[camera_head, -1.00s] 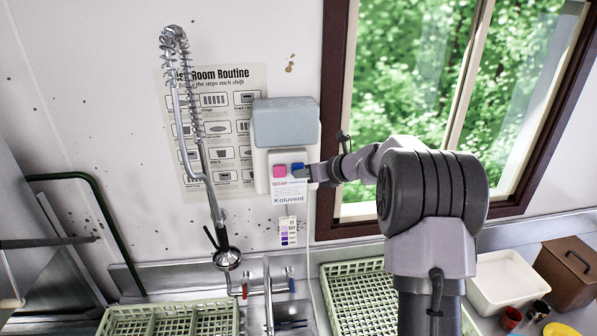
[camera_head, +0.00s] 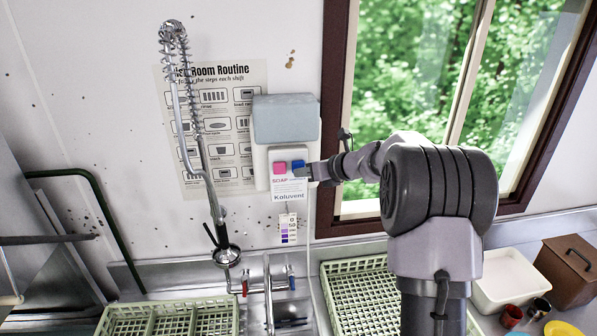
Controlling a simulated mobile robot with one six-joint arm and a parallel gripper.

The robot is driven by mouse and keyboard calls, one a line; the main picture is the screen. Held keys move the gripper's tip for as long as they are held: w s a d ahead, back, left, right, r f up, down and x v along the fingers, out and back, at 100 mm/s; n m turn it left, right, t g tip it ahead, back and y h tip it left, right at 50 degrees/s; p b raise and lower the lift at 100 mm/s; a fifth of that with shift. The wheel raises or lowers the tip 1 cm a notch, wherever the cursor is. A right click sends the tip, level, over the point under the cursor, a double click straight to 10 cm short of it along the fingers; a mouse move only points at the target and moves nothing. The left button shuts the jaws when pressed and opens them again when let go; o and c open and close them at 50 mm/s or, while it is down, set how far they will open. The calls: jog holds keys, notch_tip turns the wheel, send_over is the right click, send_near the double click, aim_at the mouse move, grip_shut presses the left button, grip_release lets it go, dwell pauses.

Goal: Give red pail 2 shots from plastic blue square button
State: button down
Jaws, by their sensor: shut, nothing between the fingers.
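The soap dispenser (camera_head: 286,122) hangs on the wall, grey above and white below. A small red container (camera_head: 511,316), possibly the red pail, stands at the lower right, far from the dispenser. A thin pale tube hangs below the dispenser; its lower end is hard to make out.
A spring-hose tap (camera_head: 228,257) stands left of the dispenser over the sink. Green racks (camera_head: 345,295) lie on the counter. A white tub (camera_head: 507,281), a brown lidded box (camera_head: 568,268), a dark cup (camera_head: 539,308) and an orange item (camera_head: 562,329) crowd the right side.

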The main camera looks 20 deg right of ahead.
jog(key=shift+s+a, duration=0.1)
jog(key=shift+s, duration=0.35)
jog(key=shift+s+a+b, duration=0.25)
jog(key=shift+s+b, duration=0.5)
jog(key=shift+s, duration=0.5)
jog(key=shift+s+a+b, duration=0.25)
jog(key=shift+s+b, duration=0.5)
jog(key=shift+s, duration=0.45)
jog(key=s+a+f+n+g+b, duration=0.4)
jog(key=s+a+f+n+b, duration=1.05)
jog(key=b, duration=0.45)
jog(key=s+a+f+n+g+h+b, duration=0.1)
jog(key=s+f+n+h+b, duration=0.2)
jog(key=s+f+n+b, duration=1.1)
jog(key=s+f+b, duration=0.2)
jog(key=s+f, duration=0.7)
jog(key=shift+s+b, duration=0.15)
jog(key=shift+b, duration=0.25)
